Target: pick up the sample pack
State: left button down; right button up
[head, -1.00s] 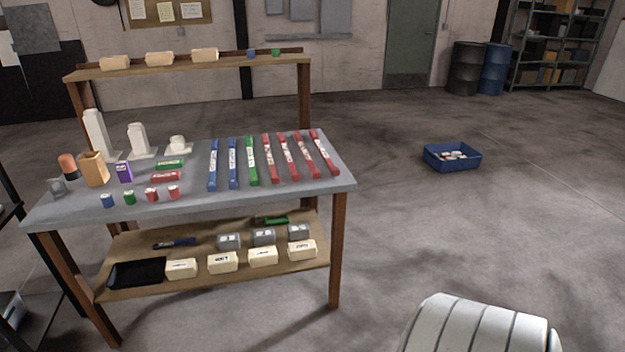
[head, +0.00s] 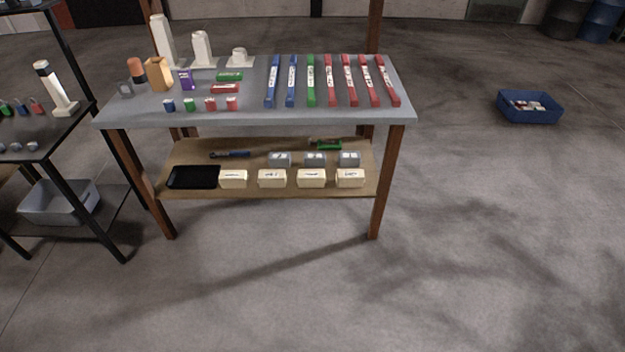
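No single object is clearly marked as the sample pack, so I cannot tell which one it is. On the grey bench top (head: 250,115) stand a small purple box (head: 186,80) and a taller tan box (head: 159,74), both at the left. Green (head: 230,76) and red (head: 226,89) flat packs lie beside them. Long blue, green and red labelled bars (head: 330,85) lie in a row at the right. Cream boxes (head: 272,179) and grey boxes (head: 280,159) sit on the lower shelf (head: 200,150). Neither gripper is in view.
A black rack (head: 40,150) with a grey bin (head: 60,204) stands left of the bench. A black tray (head: 193,177) lies on the lower shelf. A blue crate (head: 530,107) with small items is on the floor at right. The floor in front is clear.

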aim_at(306, 178)
jog(key=i+l, duration=0.65)
jog(key=i+u, duration=0.05)
jog(key=i, duration=0.05)
